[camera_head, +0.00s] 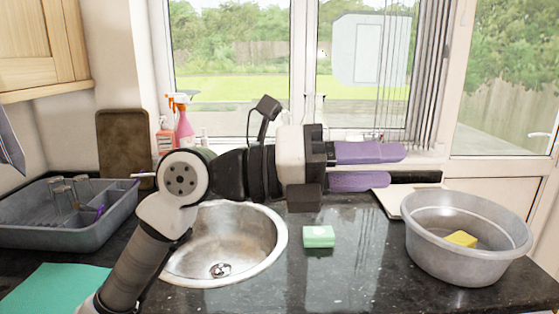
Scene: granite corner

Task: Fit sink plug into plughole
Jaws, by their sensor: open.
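The round steel sink (262,262) is set in the dark granite counter, left of centre. The plughole (220,270) shows as a small round fitting at the bottom of its bowl. My arm crosses in front of the sink and hides its left and back parts. I cannot make out a separate sink plug in this view. My gripper (394,167) has purple fingers pointing right, with a narrow gap between them. It is open, nothing shows in it, and it appears to be above the counter, right of the sink.
A green and white sponge (318,237) lies right of the sink. A grey basin (460,272) holding a yellow sponge (461,239) stands at right. A grey dish rack (65,236) and a teal cloth (55,290) are at left. Spray bottles (183,128) stand by the window.

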